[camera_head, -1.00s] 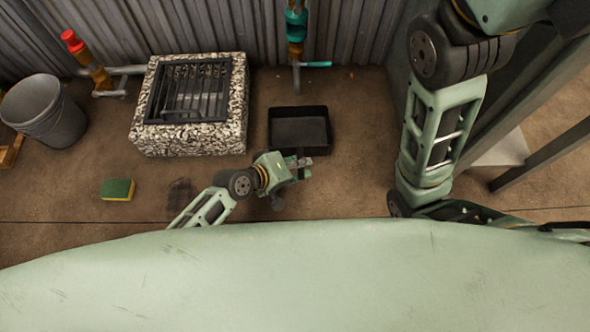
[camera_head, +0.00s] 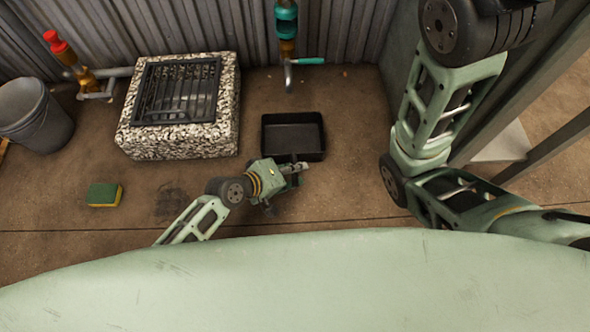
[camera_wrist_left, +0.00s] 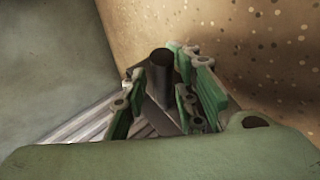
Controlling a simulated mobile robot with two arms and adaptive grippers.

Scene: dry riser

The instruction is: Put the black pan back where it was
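The black pan (camera_head: 316,133) is a rectangular, shallow dark tray. In the head view it appears flat on the brown floor, below and just in front of the teal valve pipe. My left gripper (camera_head: 303,168) is at the pan's near edge; I cannot tell from this view whether they touch. In the left wrist view, its green fingers (camera_wrist_left: 165,95) stand apart on both sides of a dark upright cylinder (camera_wrist_left: 162,62). I cannot tell what the cylinder belongs to or whether the fingers grip it. My right arm shows at the right, but its gripper is out of view.
A pebbled block with a grate (camera_head: 222,142) stands left of the pan. A green and yellow sponge (camera_head: 104,195) lies on the floor. A grey bucket (camera_head: 38,118) and a red-capped pipe (camera_head: 58,46) are farther left. The corrugated wall (camera_head: 345,35) closes the back.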

